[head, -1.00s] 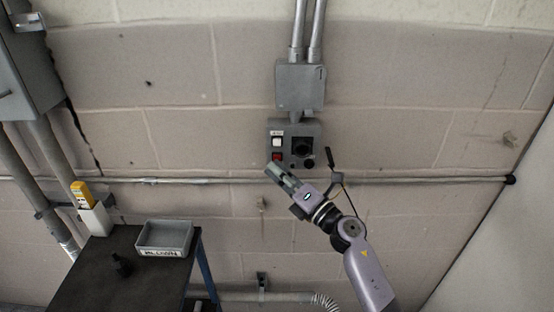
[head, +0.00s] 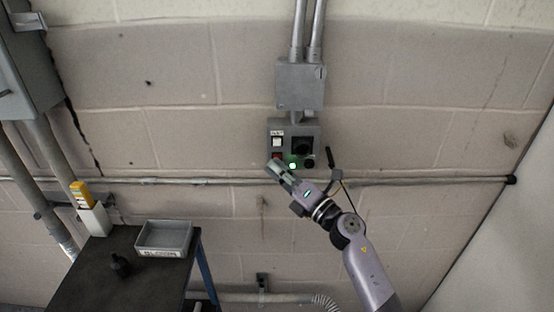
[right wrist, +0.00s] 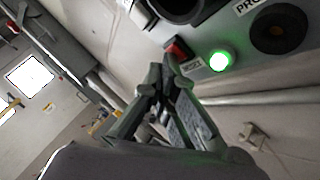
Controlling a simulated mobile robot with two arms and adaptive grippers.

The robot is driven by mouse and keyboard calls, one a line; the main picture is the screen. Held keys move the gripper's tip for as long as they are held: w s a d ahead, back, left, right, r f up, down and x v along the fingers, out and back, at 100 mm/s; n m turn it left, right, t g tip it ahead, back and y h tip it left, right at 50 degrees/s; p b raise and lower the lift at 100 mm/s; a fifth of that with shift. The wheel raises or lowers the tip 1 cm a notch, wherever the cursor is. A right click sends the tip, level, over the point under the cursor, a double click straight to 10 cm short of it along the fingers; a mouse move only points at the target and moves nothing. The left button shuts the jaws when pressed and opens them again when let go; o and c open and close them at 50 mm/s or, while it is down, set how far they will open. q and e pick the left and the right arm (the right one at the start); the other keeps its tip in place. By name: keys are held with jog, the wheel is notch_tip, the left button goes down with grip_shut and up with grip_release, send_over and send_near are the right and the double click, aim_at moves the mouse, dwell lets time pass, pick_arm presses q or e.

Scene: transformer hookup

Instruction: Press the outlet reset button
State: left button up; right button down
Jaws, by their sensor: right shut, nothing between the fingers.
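The grey outlet box (head: 271,131) is on the block wall. It carries a white square button (head: 277,142), a red button (head: 276,155) below it, a lit green lamp (head: 292,166) and a dark round socket (head: 302,147). My right gripper (head: 270,164) is shut and empty, its tips at the box's lower left by the red button. In the right wrist view, the red button (right wrist: 177,49) is just beyond the fingertips (right wrist: 166,68), beside a small label and the glowing green lamp (right wrist: 219,61). I cannot tell whether the tips touch the button. My left gripper is not in view.
A horizontal pipe (head: 420,181) runs along the wall under the box. A dark bench (head: 90,275) at lower left holds a grey tray (head: 149,249) and a small black item (head: 119,264). A yellow-topped tool (head: 81,193) stands in a white holder.

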jog(key=shift+s+r, duration=0.1)
jog(key=shift+s, duration=0.05)
jog(key=shift+s+p, duration=0.5)
jog(key=shift+s, duration=0.2)
jog(key=s+p, duration=0.2)
jog(key=s, duration=0.3)
jog(key=shift+f, duration=0.2)
dwell(0.5)
